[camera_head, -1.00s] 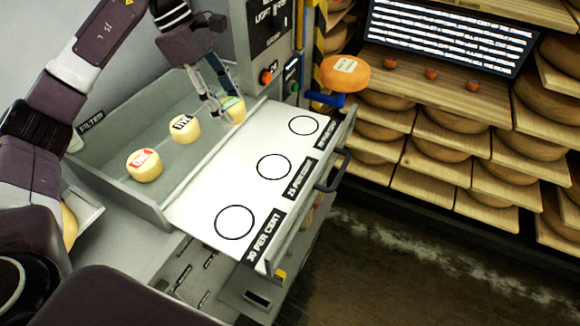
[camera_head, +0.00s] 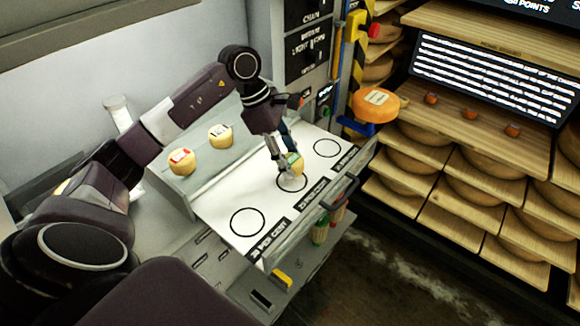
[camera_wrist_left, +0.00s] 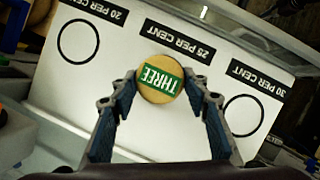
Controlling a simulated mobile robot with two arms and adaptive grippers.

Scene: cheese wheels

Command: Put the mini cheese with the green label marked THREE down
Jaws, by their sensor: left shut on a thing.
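The mini cheese with the green label marked THREE (camera_wrist_left: 160,80) is between the fingers of my left gripper (camera_wrist_left: 160,88), which is shut on it. In the head view the green-label cheese (camera_head: 296,162) is at the fingertips of my left gripper (camera_head: 289,172), over the middle circle (camera_head: 291,182) of the white drawer board (camera_head: 215,207). In the wrist view the cheese lies below the 25 PER CENT label (camera_wrist_left: 175,43) and covers the middle circle. I cannot tell whether it touches the board. My right gripper is not in view.
Two other mini cheeses, one red-labelled (camera_head: 182,161) and one with a dark label (camera_head: 220,137), stand in the tray behind. The near circle (camera_head: 248,222) and far circle (camera_head: 327,148) are empty. An orange cheese (camera_head: 376,103) and loaded shelves are at the right.

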